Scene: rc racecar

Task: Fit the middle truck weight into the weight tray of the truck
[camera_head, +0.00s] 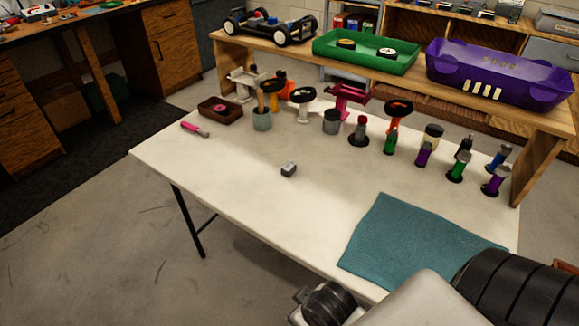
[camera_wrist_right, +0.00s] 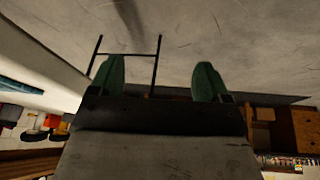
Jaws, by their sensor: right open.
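A small grey metal block (camera_head: 289,169), which looks like a truck weight, lies alone on the white table. My left gripper is not in view.
A teal cloth (camera_head: 415,245) lies at the table's front right. Several tools, bottles and stands line the back, with a pink-handled tool (camera_head: 195,129) at the left. A green tray (camera_head: 340,58) and a purple body shell (camera_head: 510,90) sit on the shelf. The table's middle is mostly clear.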

